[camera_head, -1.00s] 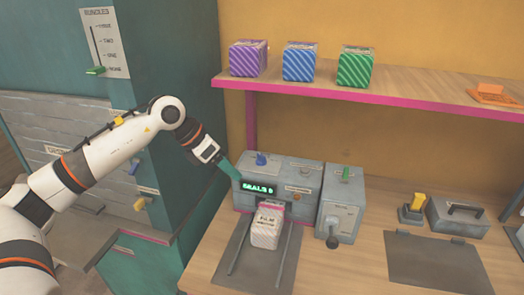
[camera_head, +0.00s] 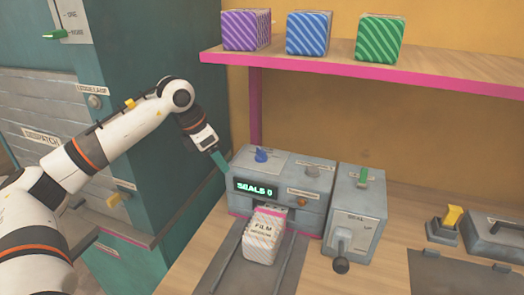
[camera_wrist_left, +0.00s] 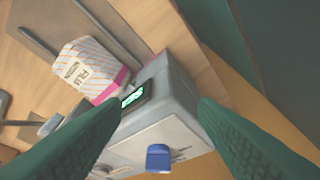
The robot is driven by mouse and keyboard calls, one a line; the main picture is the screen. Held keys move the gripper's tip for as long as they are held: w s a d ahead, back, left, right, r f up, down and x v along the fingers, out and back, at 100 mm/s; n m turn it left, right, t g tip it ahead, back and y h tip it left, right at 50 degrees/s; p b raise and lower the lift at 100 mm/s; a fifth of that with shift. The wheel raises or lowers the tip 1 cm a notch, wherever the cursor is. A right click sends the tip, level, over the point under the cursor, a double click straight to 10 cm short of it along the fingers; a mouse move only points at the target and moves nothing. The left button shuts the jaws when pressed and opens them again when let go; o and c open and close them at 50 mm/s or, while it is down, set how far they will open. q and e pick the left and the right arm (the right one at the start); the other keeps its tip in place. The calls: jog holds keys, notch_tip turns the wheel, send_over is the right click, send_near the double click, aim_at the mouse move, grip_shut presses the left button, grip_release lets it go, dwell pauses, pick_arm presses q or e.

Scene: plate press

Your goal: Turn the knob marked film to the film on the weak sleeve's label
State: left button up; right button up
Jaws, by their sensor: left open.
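A grey sealing machine (camera_head: 285,175) stands on the bench with a lit green display reading SEALS 0. A blue knob (camera_head: 261,155) sits on its top, and it also shows in the left wrist view (camera_wrist_left: 158,157). Its marking is too small to read. My right gripper is not in view.
A grey box with a green knob (camera_head: 363,177) and a seal lever (camera_head: 341,264) stands right of the machine. Purple (camera_head: 240,30), blue (camera_head: 307,33) and green (camera_head: 379,38) striped packs sit on the shelf above. A teal cabinet (camera_head: 150,60) stands at left.

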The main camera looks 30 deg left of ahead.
aim_at(260, 150)
pick_arm(q)
jog(key=w+d+p, duration=0.1)
jog(key=w, duration=0.2)
jog(key=w+d+p, duration=0.1)
jog(key=w+d, duration=0.1)
jog(key=w, duration=0.1)
jog(key=w+d+p, duration=0.1)
jog(key=w+d, duration=0.1)
jog(key=w, duration=0.2)
jog(key=shift+d+r+p, duration=0.15)
jog(key=shift+r+p, duration=0.15)
jog(key=shift+p, duration=0.1)
jog(key=shift+w+f, duration=0.2)
jog(key=shift+f, duration=0.5)
jog(key=shift+c, duration=0.5)
jog(key=c, duration=0.9)
